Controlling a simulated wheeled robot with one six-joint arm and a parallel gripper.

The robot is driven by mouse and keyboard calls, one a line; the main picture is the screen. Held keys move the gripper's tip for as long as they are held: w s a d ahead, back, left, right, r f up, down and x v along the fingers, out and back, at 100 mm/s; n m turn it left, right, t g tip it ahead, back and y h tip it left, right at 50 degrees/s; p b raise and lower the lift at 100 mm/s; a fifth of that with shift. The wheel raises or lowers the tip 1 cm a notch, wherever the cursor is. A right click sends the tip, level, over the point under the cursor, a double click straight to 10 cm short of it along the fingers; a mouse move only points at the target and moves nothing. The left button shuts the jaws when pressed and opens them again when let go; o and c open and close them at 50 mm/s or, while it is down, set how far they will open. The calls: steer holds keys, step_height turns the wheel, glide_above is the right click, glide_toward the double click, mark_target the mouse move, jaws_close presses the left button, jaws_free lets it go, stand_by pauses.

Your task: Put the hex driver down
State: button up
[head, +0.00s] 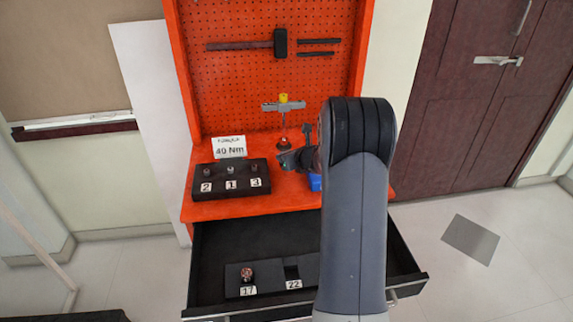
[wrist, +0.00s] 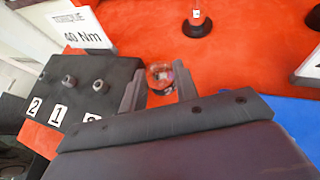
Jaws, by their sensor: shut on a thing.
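My gripper (wrist: 159,78) is shut on a small shiny, round-ended piece, taken to be the hex driver (wrist: 161,73). It shows between the fingertips, clear and silvery with reddish tints. Its full shape and lower end cannot be made out. In the head view my gripper (head: 287,160) is over the orange bench top (head: 255,208), right of the black numbered block (head: 205,190). My arm hides part of the bench there. Whether the held piece touches the bench, I cannot tell.
A "40 Nm" card (head: 229,148) stands behind the block. A blue item (head: 315,182) is partly hidden. The open drawer (head: 215,245) holds a socket at 17; slot 22 looks empty.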

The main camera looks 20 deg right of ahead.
steer(key=shift+f, duration=1.25)
steer(key=shift+f, duration=0.15)
steer(key=shift+f+b, duration=0.1)
steer(key=shift+b, duration=0.35)
steer(key=o, duration=1)
steer(key=shift+r, duration=0.2)
steer(key=shift+s+r+p, duration=0.1)
steer(key=shift+r+p, duration=0.05)
steer(key=shift+p, duration=0.2)
steer(key=v, duration=1.1)
steer(key=shift+s, duration=0.35)
steer(key=shift+r, duration=0.1)
